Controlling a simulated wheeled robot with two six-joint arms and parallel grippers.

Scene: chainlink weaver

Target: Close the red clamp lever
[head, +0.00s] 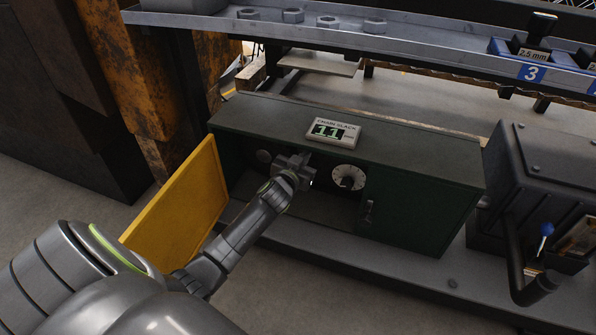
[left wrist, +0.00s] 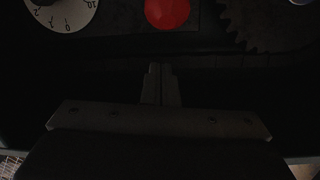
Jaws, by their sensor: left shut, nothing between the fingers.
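A round red knob (left wrist: 167,12), which looks like the end of the red clamp lever, shows at the top of the dark left wrist view. The rest of the lever cannot be made out. In the head view the lever is hidden behind my left gripper (head: 305,172). That gripper is inside the open part of the green cabinet (head: 420,205). Its fingers (left wrist: 160,70) are together and empty, below the red knob in the wrist picture and apart from it there. My right gripper is not in view.
The yellow door (head: 180,200) stands open left of my forearm. A white dial (head: 348,177) is right of the gripper; a toothed wheel (left wrist: 268,22) shows in the wrist view. A display (head: 334,132) reads 11 on the cabinet top. A grey machine (head: 545,165) stands right.

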